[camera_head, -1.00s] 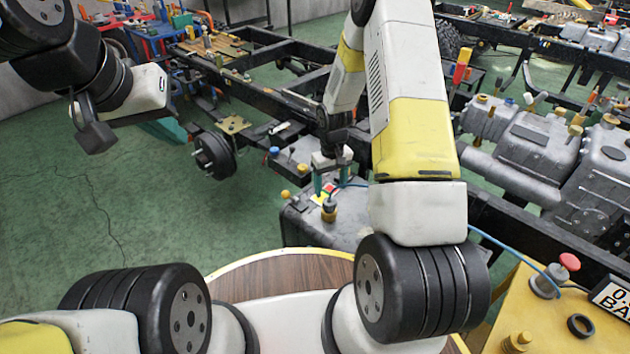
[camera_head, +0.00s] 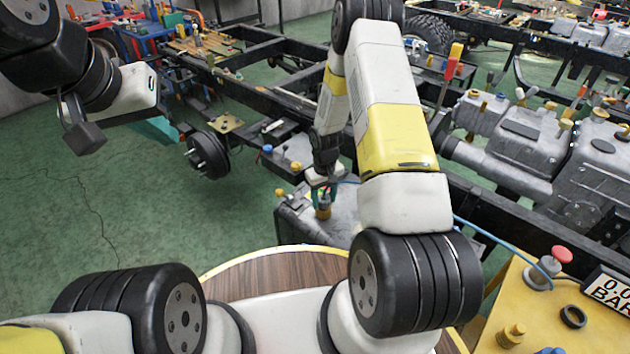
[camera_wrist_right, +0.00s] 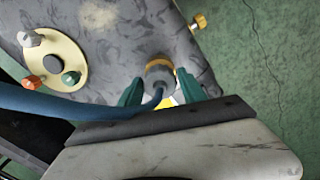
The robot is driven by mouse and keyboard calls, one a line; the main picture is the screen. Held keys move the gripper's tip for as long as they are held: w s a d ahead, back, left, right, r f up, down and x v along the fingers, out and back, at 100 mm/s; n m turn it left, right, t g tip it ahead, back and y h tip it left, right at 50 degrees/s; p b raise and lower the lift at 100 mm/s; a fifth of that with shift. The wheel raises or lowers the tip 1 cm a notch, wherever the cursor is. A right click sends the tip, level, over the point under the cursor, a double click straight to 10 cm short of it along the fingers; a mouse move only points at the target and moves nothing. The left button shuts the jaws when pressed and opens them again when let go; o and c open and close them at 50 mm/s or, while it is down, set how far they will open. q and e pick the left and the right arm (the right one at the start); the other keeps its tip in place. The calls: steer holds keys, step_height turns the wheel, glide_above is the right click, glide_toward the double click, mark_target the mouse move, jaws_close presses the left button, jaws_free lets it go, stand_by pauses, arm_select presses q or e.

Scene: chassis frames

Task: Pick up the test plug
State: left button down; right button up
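The test plug, with a grey top and brass-coloured collar, stands on a grey metal tank; it shows in the head view (camera_head: 323,212) and in the right wrist view (camera_wrist_right: 158,72). A blue hose (camera_wrist_right: 70,103) runs to it from the left. My right gripper (camera_wrist_right: 160,88) is right at the plug. Its two green fingers stand apart, one on either side of the plug; firm contact is not visible. In the head view my right gripper (camera_head: 323,187) is just above the collar. My left gripper (camera_head: 158,128) is at the upper left, its fingers mostly hidden.
The tank (camera_wrist_right: 95,20) also bears a round cream flange (camera_wrist_right: 52,62) with coloured knobs and a brass fitting (camera_wrist_right: 199,22) near its edge. A black chassis frame (camera_head: 275,95) runs behind. A yellow bench (camera_head: 515,300) with a red button stands at right. Green floor is clear at left.

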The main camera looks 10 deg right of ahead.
jaws_close()
